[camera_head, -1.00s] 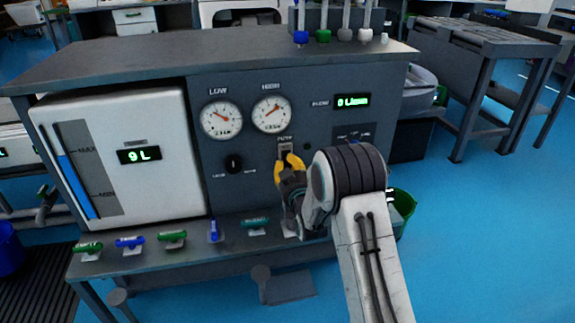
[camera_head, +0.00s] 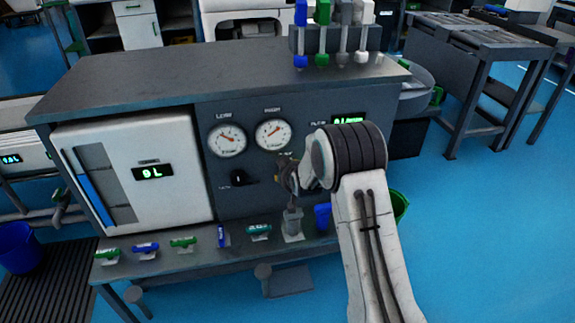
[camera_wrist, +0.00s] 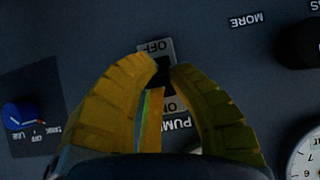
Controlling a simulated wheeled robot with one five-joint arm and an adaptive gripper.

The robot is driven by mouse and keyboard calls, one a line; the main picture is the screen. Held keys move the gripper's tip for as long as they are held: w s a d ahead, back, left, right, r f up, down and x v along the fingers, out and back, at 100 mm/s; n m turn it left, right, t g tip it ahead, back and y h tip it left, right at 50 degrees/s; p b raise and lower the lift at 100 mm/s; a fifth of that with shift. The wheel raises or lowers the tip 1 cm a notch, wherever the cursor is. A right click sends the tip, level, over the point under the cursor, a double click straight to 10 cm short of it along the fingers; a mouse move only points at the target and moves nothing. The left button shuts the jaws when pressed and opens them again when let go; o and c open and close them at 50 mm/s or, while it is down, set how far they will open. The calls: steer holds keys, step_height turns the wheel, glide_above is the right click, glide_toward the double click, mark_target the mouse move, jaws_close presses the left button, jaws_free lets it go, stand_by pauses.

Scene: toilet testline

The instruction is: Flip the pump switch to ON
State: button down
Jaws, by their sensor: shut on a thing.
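The pump switch (camera_wrist: 162,74) is a small black lever on a pale plate in the grey panel. The wrist view shows it upside down, with OFF at the top of the plate and ON and PUMP below. My gripper (camera_wrist: 166,70) has its yellow fingertips closed around the lever, nearer the OFF lettering. The fingers hide part of the plate, and I cannot tell which way the lever is tilted. In the head view my gripper (camera_head: 286,176) is at the panel below the gauges, and my arm hides the switch.
A black knob (camera_head: 238,177) sits left of my gripper, below two round gauges (camera_head: 273,134). A blue knob (camera_wrist: 20,114) is beside the switch in the wrist view. Several coloured valve handles (camera_head: 183,243) line the lower shelf.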

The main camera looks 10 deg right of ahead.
steer(key=shift+d+r+g+p, duration=0.1)
steer(key=shift+d+g+p, duration=0.1)
steer(key=shift+g+p, duration=0.5)
steer(key=shift+s+f, duration=0.1)
steer(key=shift+f, duration=0.1)
steer(key=c, duration=1.5)
jaws_free()
steer(key=shift+d, duration=0.1)
steer(key=o, duration=0.4)
steer(key=shift+r, duration=0.1)
steer(key=shift+a, duration=0.2)
